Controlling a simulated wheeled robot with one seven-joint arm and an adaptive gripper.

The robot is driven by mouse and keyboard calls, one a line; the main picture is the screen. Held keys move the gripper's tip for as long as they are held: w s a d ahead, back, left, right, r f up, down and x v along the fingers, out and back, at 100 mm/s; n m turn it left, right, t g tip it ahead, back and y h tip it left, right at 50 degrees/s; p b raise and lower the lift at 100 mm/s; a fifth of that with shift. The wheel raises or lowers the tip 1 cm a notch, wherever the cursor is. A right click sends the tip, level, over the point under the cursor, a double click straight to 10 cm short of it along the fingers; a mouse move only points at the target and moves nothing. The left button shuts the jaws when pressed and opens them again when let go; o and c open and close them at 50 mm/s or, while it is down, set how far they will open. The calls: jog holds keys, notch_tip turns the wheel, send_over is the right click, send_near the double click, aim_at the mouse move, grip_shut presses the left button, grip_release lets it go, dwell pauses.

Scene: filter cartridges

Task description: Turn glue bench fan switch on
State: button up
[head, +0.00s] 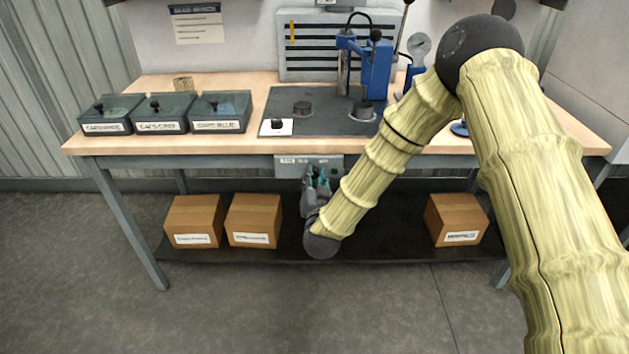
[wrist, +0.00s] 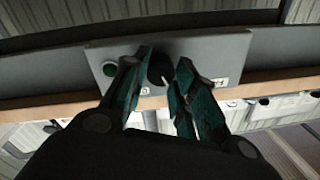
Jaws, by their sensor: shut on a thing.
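The grey switch panel (head: 294,161) hangs under the front edge of the bench, and its label is too small to read fully. It fills the middle of the wrist view (wrist: 210,58). A black rotary knob (wrist: 159,66) stands out from the panel, with a short pale line at its edge. My gripper (head: 316,176) is at the panel from below. In the wrist view its teal-padded fingers (wrist: 160,76) are shut on the knob, one on each side. The fingers hide part of the panel.
The bench top (head: 160,150) overhangs the panel. On it are lidded bins (head: 222,126), a dark mat (head: 340,126) and a blue press (head: 377,68). Cardboard boxes (head: 254,215) stand on the lower shelf (head: 350,250), left and right of my forearm.

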jog(key=m, duration=0.2)
jog(key=m+b, duration=0.1)
jog(key=m, duration=0.1)
jog(key=m+b, duration=0.1)
jog(key=shift+d+f+m, duration=0.1)
jog(key=shift+f+m, duration=0.15)
jog(key=shift+m, duration=0.15)
jog(key=m+b, duration=0.1)
jog(key=m, duration=0.2)
jog(key=m+b, duration=0.2)
jog(key=m, duration=0.1)
jog(key=shift+t+h, duration=0.3)
jog(key=shift+h, duration=0.1)
jog(key=shift+m, duration=0.3)
jog(key=o, duration=1)
jog(key=shift+r, duration=0.1)
jog(key=shift+o, duration=0.2)
jog(key=s, duration=1.2)
jog(key=shift+f, duration=0.45)
